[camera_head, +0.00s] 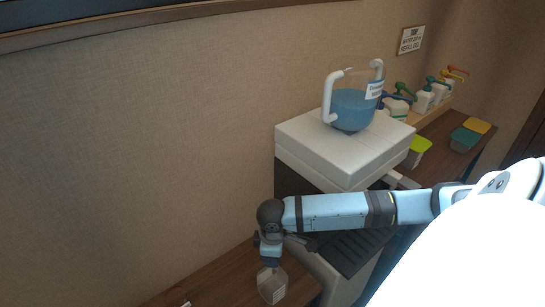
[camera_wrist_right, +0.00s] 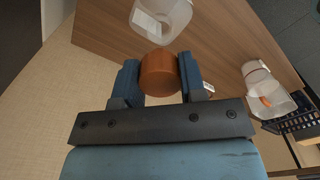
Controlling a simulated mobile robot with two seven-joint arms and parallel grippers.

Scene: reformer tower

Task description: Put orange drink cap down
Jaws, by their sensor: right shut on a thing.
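The orange drink cap (camera_wrist_right: 159,72) is a short round orange-brown cylinder, held between the two blue fingers of my right gripper (camera_wrist_right: 157,80). In the head view my right gripper (camera_head: 270,256) points down above the table at the bottom, and the cap cannot be made out there. A translucent container (camera_head: 272,285) shows just below the gripper. In the right wrist view a translucent container (camera_wrist_right: 160,16) is just beyond the cap; whether they touch is unclear. My left gripper is not in view.
Another translucent container (camera_wrist_right: 268,92) with an orange patch stands to the right in the wrist view, near a dark grid (camera_wrist_right: 292,119). A wooden table (camera_head: 215,281) adjoins a white machine (camera_head: 300,146) with a blue-liquid jug (camera_head: 352,108) on top. Pump bottles (camera_head: 424,99) stand behind.

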